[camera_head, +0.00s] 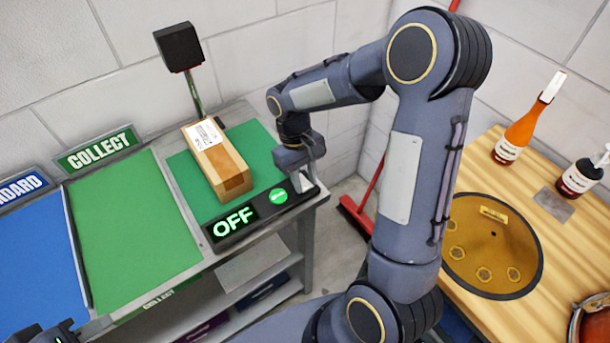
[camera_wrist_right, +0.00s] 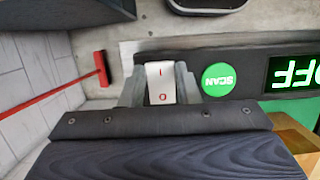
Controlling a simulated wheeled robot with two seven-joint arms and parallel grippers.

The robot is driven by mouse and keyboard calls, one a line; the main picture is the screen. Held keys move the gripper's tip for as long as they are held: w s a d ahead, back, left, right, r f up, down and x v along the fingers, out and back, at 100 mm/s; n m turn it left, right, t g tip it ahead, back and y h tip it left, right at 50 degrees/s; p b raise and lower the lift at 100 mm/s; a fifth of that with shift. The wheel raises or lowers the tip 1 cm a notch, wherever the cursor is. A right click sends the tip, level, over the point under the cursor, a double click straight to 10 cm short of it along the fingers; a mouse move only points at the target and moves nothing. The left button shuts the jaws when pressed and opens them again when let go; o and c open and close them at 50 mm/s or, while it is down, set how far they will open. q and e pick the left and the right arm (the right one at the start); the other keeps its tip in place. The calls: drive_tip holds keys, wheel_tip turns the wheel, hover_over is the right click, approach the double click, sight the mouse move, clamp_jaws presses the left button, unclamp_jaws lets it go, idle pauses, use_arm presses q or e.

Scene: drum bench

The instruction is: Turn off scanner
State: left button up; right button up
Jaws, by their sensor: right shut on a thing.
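The scanner has a black head (camera_head: 178,46) on a post behind a green mat, and a dark control panel (camera_head: 262,210) at the mat's front edge. Its display (camera_head: 235,221) reads OFF in lit green letters. A round green SCAN button (camera_head: 278,196) sits beside the display. At the panel's end, the wrist view shows a white rocker switch (camera_wrist_right: 160,83) marked I and 0. My right gripper (camera_head: 306,184) is at that end, with its fingers (camera_wrist_right: 160,88) on both sides of the switch, shut on it.
A cardboard box (camera_head: 217,160) with a white label lies on the scanner's mat. Green COLLECT (camera_head: 130,220) and blue (camera_head: 38,240) areas lie to the left. A wooden table (camera_head: 560,220) with bottles stands at right. A red broom (camera_head: 358,213) stands between.

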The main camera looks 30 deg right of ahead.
drive_tip(key=o, duration=1)
drive_tip(key=shift+r, duration=0.1)
drive_tip(key=v, duration=0.7)
drive_tip(key=shift+b, duration=0.3)
drive_tip(key=shift+w+r, duration=0.1)
drive_tip(key=shift+r, duration=0.2)
